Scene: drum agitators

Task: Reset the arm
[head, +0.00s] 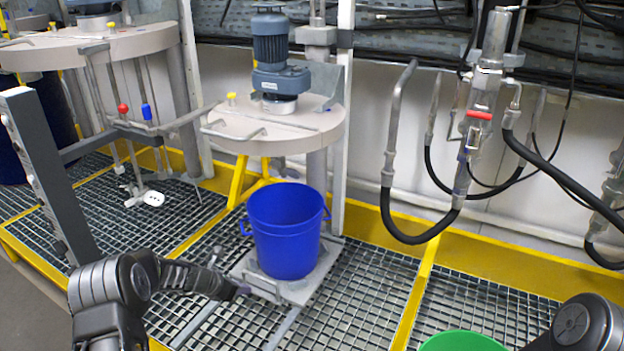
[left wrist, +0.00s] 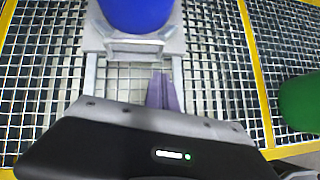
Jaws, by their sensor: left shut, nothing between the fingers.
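My left arm comes in from the lower left in the head view. Its gripper (head: 240,290) is shut and empty, just left of the front of the grey platform (head: 298,290). In the left wrist view the shut fingers (left wrist: 161,92) point at the platform's front edge, over the grating. A blue bucket (head: 286,235) stands upright on the platform below the agitator. Part of my right arm shows at the lower right of the head view. Its gripper is out of frame.
An agitator with a grey motor (head: 272,45) and round lid (head: 275,128) stands behind the bucket. A green container (head: 462,341) is at the bottom right. Hoses (head: 420,238) hang on the right. A grey post (head: 48,175) stands at left. Yellow-edged grating (head: 475,305) covers the floor.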

